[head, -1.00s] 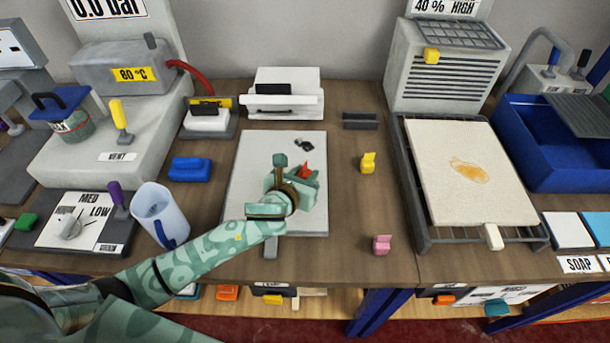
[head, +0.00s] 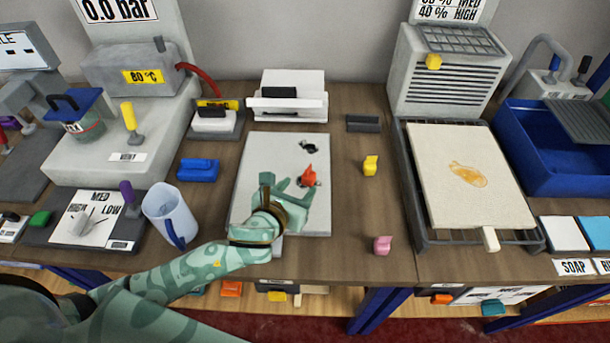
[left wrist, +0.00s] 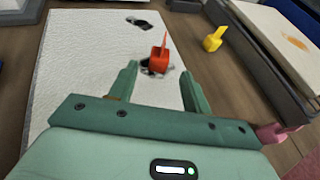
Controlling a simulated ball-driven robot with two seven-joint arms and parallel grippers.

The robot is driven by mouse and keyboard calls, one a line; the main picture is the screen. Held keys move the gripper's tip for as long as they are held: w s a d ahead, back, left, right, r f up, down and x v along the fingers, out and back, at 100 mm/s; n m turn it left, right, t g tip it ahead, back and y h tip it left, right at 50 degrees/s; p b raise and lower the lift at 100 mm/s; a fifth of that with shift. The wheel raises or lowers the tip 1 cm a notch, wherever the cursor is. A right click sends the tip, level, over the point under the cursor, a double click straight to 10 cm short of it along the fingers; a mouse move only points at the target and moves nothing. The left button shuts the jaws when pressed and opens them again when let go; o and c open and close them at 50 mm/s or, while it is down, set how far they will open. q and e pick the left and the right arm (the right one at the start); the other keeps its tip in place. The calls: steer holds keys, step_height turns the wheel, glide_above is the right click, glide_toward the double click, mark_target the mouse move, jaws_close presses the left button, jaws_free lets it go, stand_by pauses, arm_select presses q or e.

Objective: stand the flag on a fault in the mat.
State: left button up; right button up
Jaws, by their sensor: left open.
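The pale grey mat (head: 258,160) lies flat on the bench with two dark faults, one near its far edge (head: 309,147) and one around the flag. The red flag (head: 308,178) stands upright on the nearer fault; in the left wrist view the flag (left wrist: 159,60) has a thin point upward and dark marks show around its base. My left gripper (head: 291,189) is open and empty, just to the near left of the flag. In the left wrist view its fingers (left wrist: 159,76) are spread on either side, short of the flag. My right gripper is out of view.
Yellow (head: 370,165) and pink (head: 383,245) flags stand right of the mat. A rack with a cream slab (head: 450,150) is further right. A blue block (head: 198,170) and a pitcher (head: 168,214) are left.

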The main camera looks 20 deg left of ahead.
arm_select(q)
steer(key=shift+p+v, duration=0.35)
steer(key=shift+v, duration=1.9)
